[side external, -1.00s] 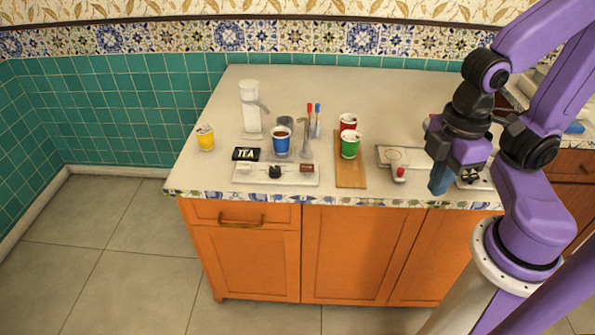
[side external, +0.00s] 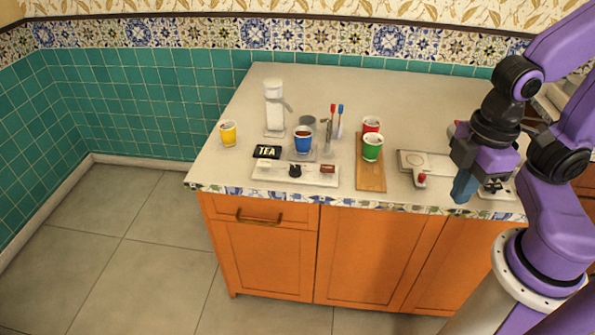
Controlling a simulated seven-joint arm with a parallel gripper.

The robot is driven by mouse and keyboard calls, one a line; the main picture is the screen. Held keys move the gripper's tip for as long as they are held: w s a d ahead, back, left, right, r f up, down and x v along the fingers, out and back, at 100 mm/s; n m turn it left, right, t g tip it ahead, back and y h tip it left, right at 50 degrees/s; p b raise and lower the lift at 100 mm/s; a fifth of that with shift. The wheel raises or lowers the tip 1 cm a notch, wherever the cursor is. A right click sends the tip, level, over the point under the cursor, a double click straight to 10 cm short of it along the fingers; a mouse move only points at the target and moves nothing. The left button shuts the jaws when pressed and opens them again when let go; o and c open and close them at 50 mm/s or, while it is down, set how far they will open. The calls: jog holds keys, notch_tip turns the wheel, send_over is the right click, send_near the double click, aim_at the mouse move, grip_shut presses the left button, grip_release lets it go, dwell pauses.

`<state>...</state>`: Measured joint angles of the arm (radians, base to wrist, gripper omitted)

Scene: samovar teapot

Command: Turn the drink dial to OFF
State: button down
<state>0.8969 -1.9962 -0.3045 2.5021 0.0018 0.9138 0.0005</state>
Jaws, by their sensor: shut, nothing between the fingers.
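A black knob (side external: 295,171), which looks like the drink dial, sits mid-panel on a low white panel (side external: 325,181) near the counter's front edge. A white block (side external: 266,166) is left of it and a dark red block (side external: 328,169) right of it. The knob's pointer direction is too small to read. A black sign reading "TEA" (side external: 267,151) stands behind the panel's left part. My gripper (side external: 463,190), with blue fingers, is shut and empty at the counter's front right, pointing down, well to the right of the knob.
A blue cup (side external: 303,144) stands behind the panel under a tap. A white dispenser (side external: 274,108) and a yellow cup (side external: 228,134) are left. A wooden board (side external: 370,178) with green (side external: 372,148) and red (side external: 372,124) cups and a flat device with a red knob (side external: 420,180) lie between panel and gripper.

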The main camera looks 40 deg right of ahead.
dwell(0.3)
jog(key=c, duration=1.1)
grip_release()
jog(key=shift+w+a, duration=0.15)
jog(key=shift+c, duration=0.2)
jog(key=o, duration=0.5)
jog(key=shift+w+a+r+m, duration=0.15)
jog(key=shift+w+a+m, duration=0.15)
jog(key=shift+w, duration=0.15)
jog(key=shift+c, duration=0.2)
jog(key=w+a+r+m, duration=0.1)
jog(key=w+a+m, duration=0.25)
jog(key=w, duration=0.35)
jog(key=m, duration=1.4)
send_over(295, 167)
notch_tip(295, 167, down, 7)
notch_tip(295, 167, down, 17)
jog(key=shift+s, duration=0.1)
